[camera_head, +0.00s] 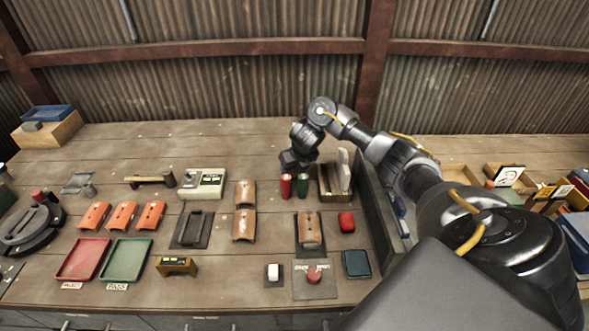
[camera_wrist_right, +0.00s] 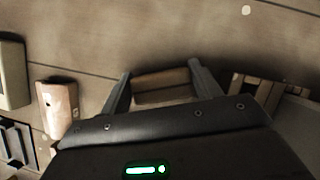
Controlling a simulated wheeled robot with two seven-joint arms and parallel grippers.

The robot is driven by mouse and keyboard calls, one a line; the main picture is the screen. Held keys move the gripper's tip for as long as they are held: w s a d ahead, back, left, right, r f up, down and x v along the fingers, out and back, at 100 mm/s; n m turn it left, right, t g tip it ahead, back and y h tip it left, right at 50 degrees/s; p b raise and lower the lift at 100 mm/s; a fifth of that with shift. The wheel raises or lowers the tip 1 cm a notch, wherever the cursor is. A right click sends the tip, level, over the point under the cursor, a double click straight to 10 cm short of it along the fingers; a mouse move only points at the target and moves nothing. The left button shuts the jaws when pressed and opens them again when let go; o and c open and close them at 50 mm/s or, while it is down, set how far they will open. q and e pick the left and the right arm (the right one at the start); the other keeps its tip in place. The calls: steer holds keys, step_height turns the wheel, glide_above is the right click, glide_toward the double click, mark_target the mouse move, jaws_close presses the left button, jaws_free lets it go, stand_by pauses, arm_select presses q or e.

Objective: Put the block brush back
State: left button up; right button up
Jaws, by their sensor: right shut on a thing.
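My right gripper (camera_head: 294,161) is over the back of the bench, just left of a wooden holder. In the right wrist view, its two fingers (camera_wrist_right: 162,80) are shut on a tan wooden block, which I take to be the block brush (camera_wrist_right: 163,88). The block sits between the fingers; its lower part and any bristles are hidden by the gripper body. In the head view I cannot make out the brush at the gripper. The wooden holder (camera_head: 325,193) has pale upright items in it and also shows in the right wrist view (camera_wrist_right: 236,83). My left gripper is not in view.
Curved tan pieces (camera_head: 245,194), a grey-white device (camera_head: 203,183) and a wooden-handled tool (camera_head: 150,181) lie leftward. The bench behind them is clear. A dark panel (camera_head: 375,205) stands right of the holder.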

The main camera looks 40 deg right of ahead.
steer(key=shift+r, duration=0.15)
steer(key=o, duration=1.1)
steer(key=shift+f, duration=0.2)
steer(key=shift+o, duration=0.2)
steer(key=shift+r, duration=0.1)
steer(key=shift+r, duration=0.3)
steer(key=p+v, duration=0.5)
steer(key=v, duration=0.6)
steer(key=shift+s+r, duration=0.2)
steer(key=shift+s, duration=0.1)
